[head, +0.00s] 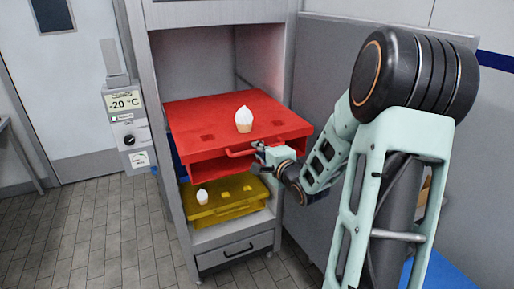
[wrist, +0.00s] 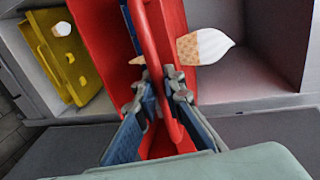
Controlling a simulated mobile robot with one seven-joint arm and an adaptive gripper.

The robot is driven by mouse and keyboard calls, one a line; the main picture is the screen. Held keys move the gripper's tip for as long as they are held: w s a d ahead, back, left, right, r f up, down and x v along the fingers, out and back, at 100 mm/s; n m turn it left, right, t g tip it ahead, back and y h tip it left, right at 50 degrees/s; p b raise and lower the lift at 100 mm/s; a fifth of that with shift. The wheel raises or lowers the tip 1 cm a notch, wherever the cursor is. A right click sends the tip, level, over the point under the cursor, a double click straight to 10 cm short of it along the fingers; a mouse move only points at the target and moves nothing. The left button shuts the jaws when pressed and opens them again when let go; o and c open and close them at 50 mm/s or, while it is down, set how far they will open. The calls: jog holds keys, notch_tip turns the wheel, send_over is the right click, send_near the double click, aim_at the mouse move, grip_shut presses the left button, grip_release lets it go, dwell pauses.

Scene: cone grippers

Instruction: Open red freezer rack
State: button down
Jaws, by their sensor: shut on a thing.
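The red freezer rack (head: 215,112) stands out from the front of the freezer cabinet, over a yellow rack. Its red bar handle (head: 240,154) is on the front edge; in the wrist view the handle (wrist: 150,35) runs between my fingers. My gripper (head: 262,154) is shut on this handle near its right end; in the wrist view the fingertips (wrist: 160,82) are on either side of the bar. An ice cream cone (head: 243,124) with a white top stands upright in the red rack's top; it also shows in the wrist view (wrist: 205,46).
A control panel (head: 127,115) reading -20 °C is at the left. Tiled floor (head: 120,240) in front is clear.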

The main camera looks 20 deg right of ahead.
dwell(0.3)
jog(key=c, duration=2)
grip_release()
jog(key=shift+c, duration=0.2)
jog(key=v, duration=0.7)
jog(key=shift+s, duration=0.35)
